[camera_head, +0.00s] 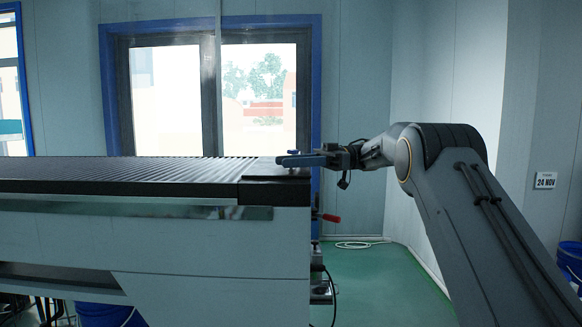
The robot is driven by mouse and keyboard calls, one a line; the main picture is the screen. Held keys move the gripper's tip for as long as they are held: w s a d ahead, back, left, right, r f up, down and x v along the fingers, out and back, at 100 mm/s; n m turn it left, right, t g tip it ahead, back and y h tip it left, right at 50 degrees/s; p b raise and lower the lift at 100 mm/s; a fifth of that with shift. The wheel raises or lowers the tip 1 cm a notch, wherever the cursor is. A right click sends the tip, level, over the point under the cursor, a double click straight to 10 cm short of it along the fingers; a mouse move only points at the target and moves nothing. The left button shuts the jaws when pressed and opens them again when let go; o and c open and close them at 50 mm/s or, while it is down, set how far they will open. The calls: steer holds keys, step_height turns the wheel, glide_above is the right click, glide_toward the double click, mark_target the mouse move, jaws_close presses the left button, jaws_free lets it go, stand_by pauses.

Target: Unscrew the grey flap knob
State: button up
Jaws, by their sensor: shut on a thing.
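My gripper (286,160) reaches in from the right, level, over the right end of the long dark ribbed panel (150,170). Its blue-grey finger lies just above a small grey plate (272,170) at the panel's corner. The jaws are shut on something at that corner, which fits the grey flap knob. The near finger hides the knob, so its shape and thread cannot be seen. A small blue piece (292,152) sticks up just behind the finger.
A red-handled lever (330,218) juts from the fixture's right side below my gripper. The pale fixture body (210,250) fills the lower left. Green floor (375,285) is open to the right, with a coiled white hose (360,244) by the wall.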

steer(key=shift+r, duration=0.2)
stand_by(0.3)
steer(key=o, duration=1.1)
steer(key=shift+a+f, duration=0.1)
steer(key=shift+c, duration=0.2)
steer(key=shift+r+b, duration=0.35)
steer(key=shift+r, duration=0.2)
step_height(320, 180, up, 9)
steer(key=shift+f+p, duration=0.1)
steer(key=shift+p, duration=1.05)
